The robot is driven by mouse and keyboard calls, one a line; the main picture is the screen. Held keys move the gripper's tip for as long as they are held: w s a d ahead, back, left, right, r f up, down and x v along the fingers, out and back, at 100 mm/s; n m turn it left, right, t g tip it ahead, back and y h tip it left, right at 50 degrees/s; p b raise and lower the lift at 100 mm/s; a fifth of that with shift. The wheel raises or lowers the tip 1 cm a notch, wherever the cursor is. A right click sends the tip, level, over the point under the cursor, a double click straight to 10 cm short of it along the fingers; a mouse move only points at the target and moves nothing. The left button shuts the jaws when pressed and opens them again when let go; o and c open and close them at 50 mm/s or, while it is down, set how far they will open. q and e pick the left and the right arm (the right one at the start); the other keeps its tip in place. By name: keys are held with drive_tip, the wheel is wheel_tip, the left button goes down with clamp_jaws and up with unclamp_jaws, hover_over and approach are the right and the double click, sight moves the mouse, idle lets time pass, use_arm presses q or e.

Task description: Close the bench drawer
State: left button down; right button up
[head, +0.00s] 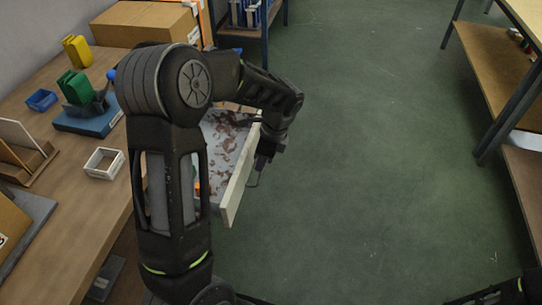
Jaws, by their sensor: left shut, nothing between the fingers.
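The bench drawer (238,182) stands pulled out from the wooden bench (84,224), towards the middle of the picture. Its pale front panel faces right and its inside is speckled grey and rust-brown. My left arm crosses over the drawer and hides much of it. My left gripper (263,163) points down at the outer side of the front panel, close to a thin dark handle (255,181). It is shut and empty. I cannot tell whether it touches the panel. My right gripper is out of view; only part of that arm shows at the bottom right.
The bench top holds a cardboard box (143,23), a yellow holder (77,51), a blue bin (42,100) and a white tray (104,163). Green floor (370,150) right of the drawer is clear. A shelved table (500,70) stands far right.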

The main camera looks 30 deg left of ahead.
use_arm(q)
drive_tip(key=shift+s+a, duration=0.35)
drive_tip(key=shift+a, duration=0.5)
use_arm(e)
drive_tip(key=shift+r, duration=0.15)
use_arm(q)
drive_tip(key=shift+a, duration=0.1)
